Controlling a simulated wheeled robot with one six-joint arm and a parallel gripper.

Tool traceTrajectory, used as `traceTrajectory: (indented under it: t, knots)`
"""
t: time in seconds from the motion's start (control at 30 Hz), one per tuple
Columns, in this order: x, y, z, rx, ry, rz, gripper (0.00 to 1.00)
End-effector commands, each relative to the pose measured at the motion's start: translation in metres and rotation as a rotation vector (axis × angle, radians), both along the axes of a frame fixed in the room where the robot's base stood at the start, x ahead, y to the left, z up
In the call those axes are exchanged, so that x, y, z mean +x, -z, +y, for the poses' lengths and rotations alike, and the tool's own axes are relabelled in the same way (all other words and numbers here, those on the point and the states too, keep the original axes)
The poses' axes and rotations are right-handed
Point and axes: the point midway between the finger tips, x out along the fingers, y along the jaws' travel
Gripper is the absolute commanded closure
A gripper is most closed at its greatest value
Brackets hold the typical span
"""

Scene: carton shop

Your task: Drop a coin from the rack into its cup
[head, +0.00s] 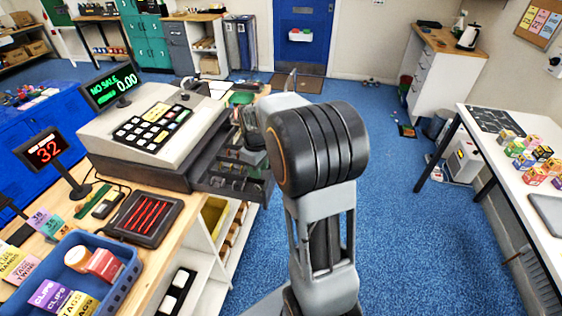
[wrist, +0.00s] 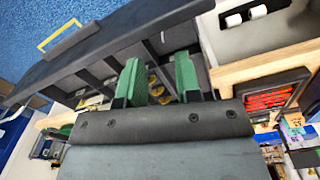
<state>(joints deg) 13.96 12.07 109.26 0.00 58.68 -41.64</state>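My gripper (wrist: 158,64) has two green fingers, spread apart with a gap and nothing visibly held between them. It is over the open cash drawer (wrist: 95,50), which has dark walls and dividers. Small yellowish round pieces (wrist: 155,84), apparently coins, lie in compartments behind and between the fingers. In the head view the drawer (head: 205,182) sticks out of the cash register (head: 150,125), and my arm hides the gripper's fingers. I cannot make out for certain which part is the coin rack or which is the cup.
A dark tray with red bars (head: 148,217) lies on the wooden counter, near a blue bin (head: 110,292) of labelled packs. A number display reading 32 (head: 44,150) stands to the left. A white table (head: 510,175) with small boxes is at right. Blue floor between is open.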

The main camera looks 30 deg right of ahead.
Motion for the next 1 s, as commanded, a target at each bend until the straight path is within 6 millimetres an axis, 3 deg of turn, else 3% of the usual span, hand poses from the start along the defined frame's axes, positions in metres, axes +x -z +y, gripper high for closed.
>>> traceTrajectory:
  t: [0.37, 0.8, 1.0]
  knots:
    - [0.001, -0.009, 0.000, -0.001, 0.000, -0.003, 0.68]
    - [0.001, -0.094, 0.000, -0.001, 0.000, -0.004, 0.68]
    - [0.000, -0.122, 0.000, -0.001, 0.000, -0.003, 0.68]
